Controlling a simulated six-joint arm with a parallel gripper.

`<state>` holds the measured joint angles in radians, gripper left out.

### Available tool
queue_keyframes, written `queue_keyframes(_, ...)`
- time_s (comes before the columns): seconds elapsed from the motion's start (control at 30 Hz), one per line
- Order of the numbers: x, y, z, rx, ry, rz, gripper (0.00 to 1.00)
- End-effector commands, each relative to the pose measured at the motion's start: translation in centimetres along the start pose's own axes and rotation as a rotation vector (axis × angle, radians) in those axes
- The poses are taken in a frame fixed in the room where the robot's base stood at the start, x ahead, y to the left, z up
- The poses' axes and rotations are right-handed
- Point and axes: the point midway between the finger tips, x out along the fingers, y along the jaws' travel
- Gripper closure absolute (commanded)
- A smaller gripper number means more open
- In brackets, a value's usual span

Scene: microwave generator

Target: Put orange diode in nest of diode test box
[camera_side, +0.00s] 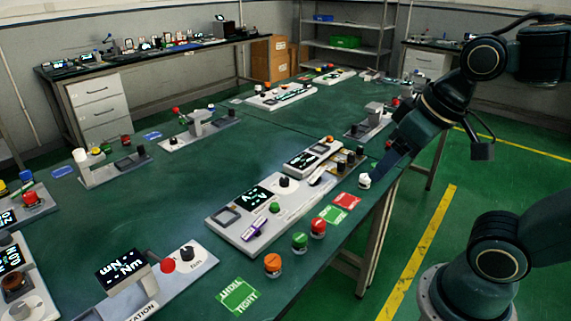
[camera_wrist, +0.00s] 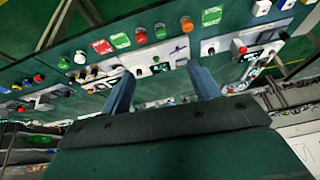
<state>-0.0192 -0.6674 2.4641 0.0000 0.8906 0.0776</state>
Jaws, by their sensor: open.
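The orange diode (camera_side: 272,263) stands upright near the table's front edge, and it also shows in the wrist view (camera_wrist: 187,26). The light grey box (camera_side: 290,206) behind it, with a dark screen and knobs, looks like the diode test box; it shows in the wrist view too (camera_wrist: 140,69). A dark-framed square recess (camera_side: 227,216) at its left end may be the nest; I cannot tell for sure. My gripper (camera_side: 381,178) is open above the table's right part, well right of the orange diode. In the wrist view its two fingers (camera_wrist: 158,69) are apart with nothing between them.
A green diode (camera_side: 300,241), a red one (camera_side: 318,227) and a white one (camera_side: 364,180) stand along the front edge. Red (camera_side: 346,201) and green (camera_side: 239,295) cards lie flat. A purple part (camera_side: 255,229) lies on the box. Other stations occupy the table's left and back.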

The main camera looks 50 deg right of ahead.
Motion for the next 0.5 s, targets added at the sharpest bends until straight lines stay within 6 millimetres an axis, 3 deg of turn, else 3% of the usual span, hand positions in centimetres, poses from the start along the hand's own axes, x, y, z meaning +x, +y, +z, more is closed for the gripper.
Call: queue_keyframes(0.5,5.8,-3.0,-6.0,0.271,-0.176,0.012,0.39)
